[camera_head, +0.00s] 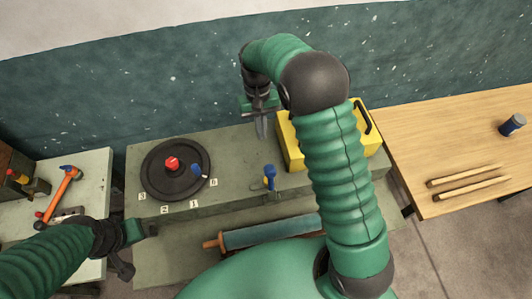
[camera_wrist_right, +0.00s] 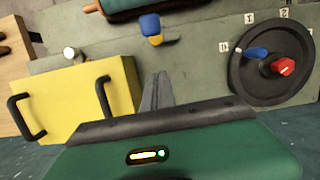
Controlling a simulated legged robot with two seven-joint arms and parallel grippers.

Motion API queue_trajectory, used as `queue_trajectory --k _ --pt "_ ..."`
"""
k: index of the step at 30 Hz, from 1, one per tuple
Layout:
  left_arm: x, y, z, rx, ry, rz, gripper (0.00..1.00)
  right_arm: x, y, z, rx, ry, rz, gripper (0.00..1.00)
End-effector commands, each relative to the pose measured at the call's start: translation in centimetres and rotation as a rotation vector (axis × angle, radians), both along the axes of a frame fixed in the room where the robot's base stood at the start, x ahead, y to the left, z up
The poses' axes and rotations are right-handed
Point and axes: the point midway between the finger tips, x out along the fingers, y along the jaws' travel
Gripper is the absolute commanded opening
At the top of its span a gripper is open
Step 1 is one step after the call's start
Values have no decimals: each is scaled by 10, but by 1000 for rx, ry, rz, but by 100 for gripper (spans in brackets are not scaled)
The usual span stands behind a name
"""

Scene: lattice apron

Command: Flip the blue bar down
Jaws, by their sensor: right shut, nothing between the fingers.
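A blue bar (camera_head: 269,173) with a yellow part stands upright on the grey-green bench near its front edge. In the right wrist view the blue bar (camera_wrist_right: 150,24) is at the top middle, with the yellow part (camera_wrist_right: 155,40) below it. My right gripper (camera_head: 261,132) is shut and empty, pointing down over the back of the bench, behind the bar and apart from it. Its fingers (camera_wrist_right: 163,85) also show in the right wrist view. My left gripper (camera_head: 138,250) is low at the bench's front left, far from the bar; its jaw state is unclear.
A black dial (camera_head: 160,187) with red and blue knobs is left of the bar. A yellow box (camera_head: 292,150) with black handles is to the right, partly behind my right arm. A teal roller (camera_head: 270,231) lies in front. The bench between dial and bar is clear.

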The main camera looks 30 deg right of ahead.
Motion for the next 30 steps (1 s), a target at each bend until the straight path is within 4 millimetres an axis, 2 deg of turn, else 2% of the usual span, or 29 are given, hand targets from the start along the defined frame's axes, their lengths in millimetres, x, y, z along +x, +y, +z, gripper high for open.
queue_trajectory --k 8,12,16,30 --pt "0 0 18 0 0 0 36 -17 3 -56 0 3 1 0" --pt "0 0 31 0 0 0 36 -40 9 -53 0 0 1 0" --pt "0 0 34 0 0 0 36 -51 11 -57 0 -1 1 0" --pt "0 0 33 0 0 0 36 -54 11 -58 -1 -8 1 0"
